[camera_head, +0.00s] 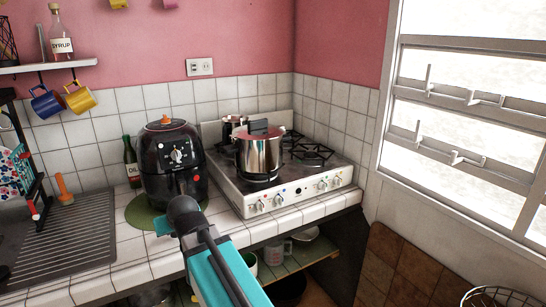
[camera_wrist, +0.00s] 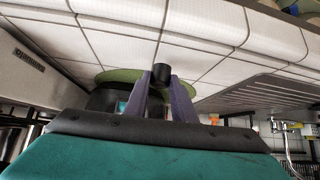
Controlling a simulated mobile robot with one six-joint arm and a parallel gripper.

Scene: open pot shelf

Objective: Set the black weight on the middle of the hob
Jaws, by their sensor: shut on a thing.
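The black weight (camera_wrist: 161,72) is a small dark cylinder between the two grey-purple fingers of my gripper (camera_wrist: 162,86) in the wrist view. The gripper is shut on it, in front of white counter tiles. In the head view my teal arm reaches up from the bottom to the counter's front edge, left of the hob; the weight cannot be made out there. The hob (camera_head: 262,206) is a white cooker top on the right of the counter.
A black air fryer (camera_head: 160,165) on a green mat (camera_head: 138,212) stands left of the hob. A second pot (camera_head: 232,124) is at the hob's back left. A dark oil bottle (camera_head: 131,165) stands by the tiled wall. The hob's right side holds bare burner grates (camera_head: 310,156).

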